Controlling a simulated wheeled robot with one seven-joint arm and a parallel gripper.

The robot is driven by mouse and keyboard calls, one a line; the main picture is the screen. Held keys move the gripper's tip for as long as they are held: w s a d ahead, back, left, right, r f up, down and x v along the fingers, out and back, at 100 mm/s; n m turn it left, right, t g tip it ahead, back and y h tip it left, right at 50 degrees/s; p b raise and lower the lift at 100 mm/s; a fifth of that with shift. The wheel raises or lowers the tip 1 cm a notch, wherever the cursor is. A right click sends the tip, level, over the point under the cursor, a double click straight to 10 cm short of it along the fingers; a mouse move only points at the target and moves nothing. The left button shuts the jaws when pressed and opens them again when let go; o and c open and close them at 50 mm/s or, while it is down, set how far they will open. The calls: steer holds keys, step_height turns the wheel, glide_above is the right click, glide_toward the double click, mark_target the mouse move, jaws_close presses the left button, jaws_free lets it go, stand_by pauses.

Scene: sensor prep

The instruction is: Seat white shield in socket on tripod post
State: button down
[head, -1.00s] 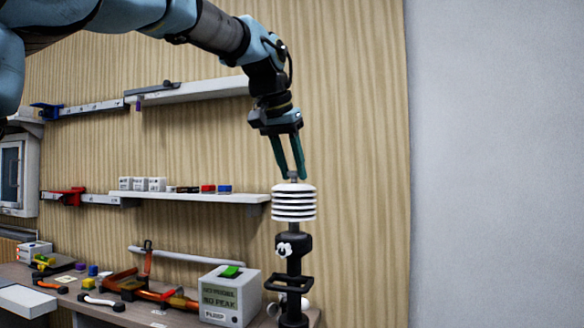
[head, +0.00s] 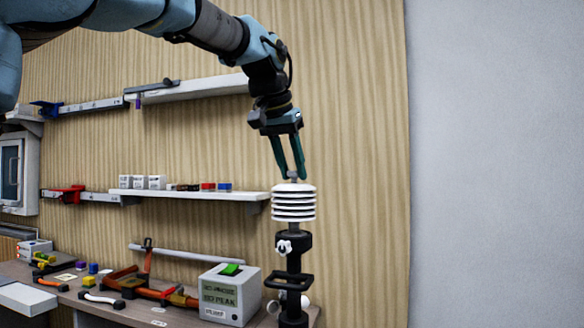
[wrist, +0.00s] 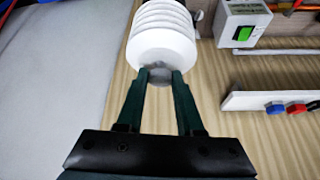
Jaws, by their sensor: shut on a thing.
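The white shield (head: 293,203) is a stack of louvred white discs with a small grey knob on top. My gripper (head: 292,177) is above it, pointing down, its two green fingers shut on the knob. In the wrist view my gripper (wrist: 160,76) holds the knob, with the white shield (wrist: 163,32) beyond the fingertips. The black tripod post (head: 294,270) stands upright directly beneath the shield, with a white knob on its collar. The shield's underside is at or just above the post top. The socket is hidden, so I cannot tell whether the shield is in it.
A grey box with a green switch (head: 233,292) stands on the bench left of the post. A wall shelf (head: 190,195) with small blocks ends close to the shield's left. Clamps and orange-handled tools lie on the bench. The right side is open before a grey wall (head: 495,160).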

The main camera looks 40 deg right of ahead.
steer(key=shift+f, duration=0.3)
stand_by(0.5)
steer(key=shift+c, duration=2.3)
jaws_free()
steer(key=shift+o, duration=0.3)
steer(key=o, duration=0.4)
steer(key=shift+r+p, duration=3.3)
steer(key=shift+r, duration=0.25)
